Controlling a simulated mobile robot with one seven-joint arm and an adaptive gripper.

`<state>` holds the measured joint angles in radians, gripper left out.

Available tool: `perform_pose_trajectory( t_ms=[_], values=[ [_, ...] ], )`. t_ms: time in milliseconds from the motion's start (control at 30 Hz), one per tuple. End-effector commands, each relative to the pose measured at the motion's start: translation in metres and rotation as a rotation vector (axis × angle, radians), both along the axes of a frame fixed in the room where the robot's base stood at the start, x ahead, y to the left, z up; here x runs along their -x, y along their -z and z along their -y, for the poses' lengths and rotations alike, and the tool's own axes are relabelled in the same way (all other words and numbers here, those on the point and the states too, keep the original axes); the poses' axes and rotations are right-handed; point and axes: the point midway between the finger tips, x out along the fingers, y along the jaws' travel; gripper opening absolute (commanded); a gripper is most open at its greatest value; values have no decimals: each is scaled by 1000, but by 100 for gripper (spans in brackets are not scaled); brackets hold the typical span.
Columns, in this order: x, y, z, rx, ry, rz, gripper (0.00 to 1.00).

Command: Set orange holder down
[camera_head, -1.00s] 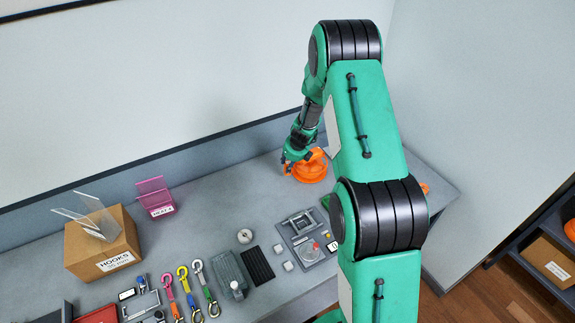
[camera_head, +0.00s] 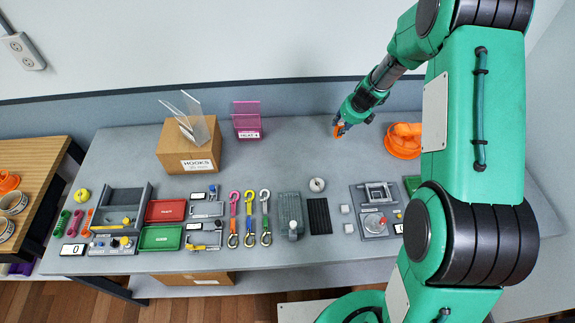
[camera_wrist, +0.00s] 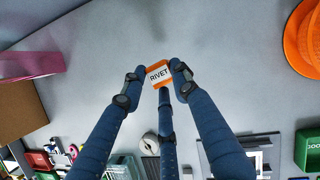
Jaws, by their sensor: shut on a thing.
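The orange holder (camera_wrist: 150,66), a small piece with a white label reading RIVET, sits between the fingertips of my gripper (camera_wrist: 158,76) in the wrist view. My gripper is shut on it, with a finger on each side. In the head view the orange holder (camera_head: 338,132) shows as a small orange patch at the tip of my gripper (camera_head: 341,126), over the back of the grey table (camera_head: 290,150). Whether its underside touches the table is hard to tell.
A big orange reel (camera_head: 402,143) stands to the right, partly behind my arm. A pink holder (camera_head: 246,118) and the HOOKS box (camera_head: 190,153) stand to the left. Tools, straps and trays fill the front. The back middle table is clear.

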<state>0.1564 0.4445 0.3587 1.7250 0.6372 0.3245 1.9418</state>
Motion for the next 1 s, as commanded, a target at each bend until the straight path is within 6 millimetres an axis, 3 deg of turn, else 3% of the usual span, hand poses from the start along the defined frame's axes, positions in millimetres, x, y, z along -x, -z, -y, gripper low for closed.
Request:
perform_pose_trajectory(
  t_ms=[33, 300, 500, 700, 1000],
  values=[
    [2, 0, -24, 5, -52, 4, 0],
    [25, -12, -128, 31, -302, 16, 0],
    [47, -19, -185, 47, -449, 22, 0],
    [59, -23, -212, 55, -525, 28, 0],
    [62, -24, -217, 57, -539, 29, 0]
  ],
)
